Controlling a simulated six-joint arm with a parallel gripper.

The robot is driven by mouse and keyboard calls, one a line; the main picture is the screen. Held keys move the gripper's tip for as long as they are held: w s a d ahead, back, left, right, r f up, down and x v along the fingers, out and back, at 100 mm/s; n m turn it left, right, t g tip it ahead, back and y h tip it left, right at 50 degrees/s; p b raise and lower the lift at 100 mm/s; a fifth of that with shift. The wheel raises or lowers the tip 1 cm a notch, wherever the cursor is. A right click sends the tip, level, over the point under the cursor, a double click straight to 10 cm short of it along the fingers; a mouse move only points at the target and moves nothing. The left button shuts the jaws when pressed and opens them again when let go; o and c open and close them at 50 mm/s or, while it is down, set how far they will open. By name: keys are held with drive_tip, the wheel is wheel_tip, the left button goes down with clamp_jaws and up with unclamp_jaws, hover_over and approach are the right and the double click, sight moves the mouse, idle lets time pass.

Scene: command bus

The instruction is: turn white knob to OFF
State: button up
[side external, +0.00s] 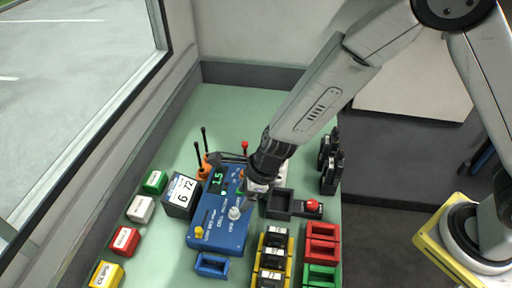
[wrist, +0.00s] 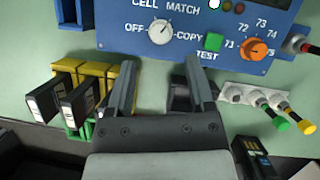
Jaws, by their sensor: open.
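The white knob (wrist: 160,30) sits on the blue panel (wrist: 120,12), between the printed words OFF on its left and COPY on its right. Its pointer looks tilted to the upper right, off the OFF word, but the mark is small. In the side external view the white knob (side external: 235,213) stands on the blue box (side external: 215,238) near its front. My gripper (wrist: 160,64) is open and empty, with its two fingers spread below the knob in the wrist view and not touching it. In the side view my gripper (side external: 254,192) hangs close to the box's right edge, partly hiding it.
On the panel, a green TEST button (wrist: 213,41) and an orange knob (wrist: 257,48) lie right of the white knob. Yellow holders (side external: 273,252) with black modules stand nearby. White, green and yellow plugs (wrist: 262,103) lie at the right.

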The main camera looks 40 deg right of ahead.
sight(235, 211)
drive_tip(key=shift+x, duration=2.8)
clamp_jaws()
